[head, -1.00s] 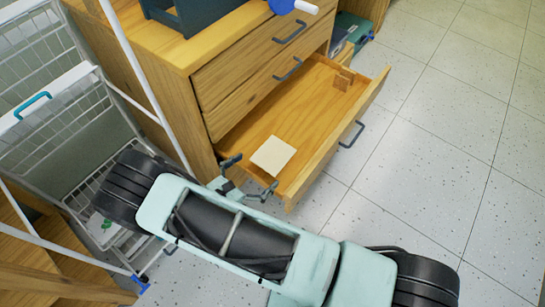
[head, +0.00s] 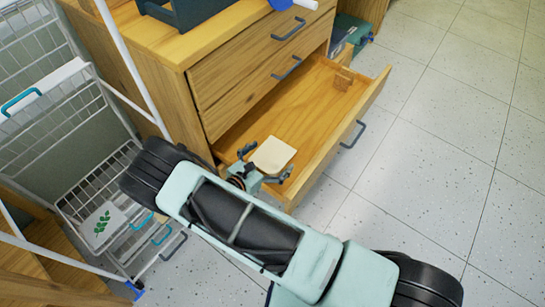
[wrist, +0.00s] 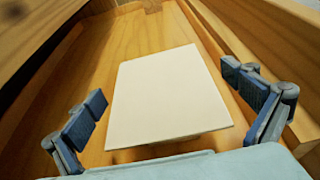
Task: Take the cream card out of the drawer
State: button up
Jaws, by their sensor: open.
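The cream card (head: 271,155) lies in the near part of the open bottom drawer (head: 303,115) of a wooden cabinet. In the wrist view the cream card (wrist: 167,97) is a pale slab between the two blue finger pads, with a gap on each side. My gripper (head: 262,165) is open, its fingers spread either side of the card's near end. The wrist view shows the same open gripper (wrist: 170,115). Neither pad appears to touch the card. My gripper hides part of the drawer's near left corner.
Two closed drawers (head: 250,65) sit above the open one. A white wire rack (head: 70,130) stands at the left, with a leaf-printed white item (head: 102,226) on it. A small wooden block (head: 344,79) is at the drawer's far end. Tiled floor (head: 440,150) at the right is clear.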

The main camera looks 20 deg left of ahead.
jog(key=shift+w, duration=0.1)
jog(key=shift+c, duration=0.6)
jog(key=c, duration=0.8)
jog(key=shift+r, duration=0.1)
